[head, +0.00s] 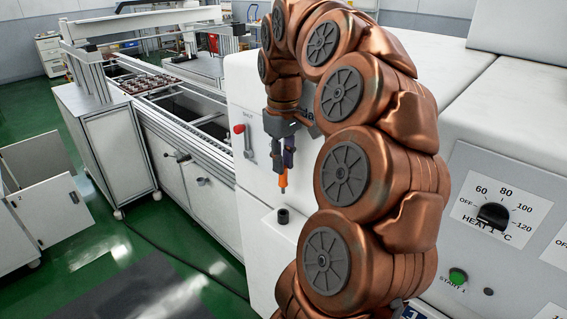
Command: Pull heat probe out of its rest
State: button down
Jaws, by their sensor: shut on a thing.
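My gripper (282,158) points down in the head view, in front of the white machine's side. It is shut on the heat probe (283,182), whose orange part shows below the fingertips. The upper part of the probe is hidden between the fingers. A small black cylindrical holder (283,215), which looks like the rest, stands on a white ledge just below. The orange tip appears above the holder, with a visible gap between them in this view.
A red-knobbed lever (239,129) is on the white panel left of my gripper. A heat dial (494,215) and a green start button (457,276) are at the right. The conveyor (175,105) runs at the back left. Green floor is open at the lower left.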

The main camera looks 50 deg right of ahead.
jog(key=shift+r+p, duration=1)
jog(key=shift+r, duration=1.5)
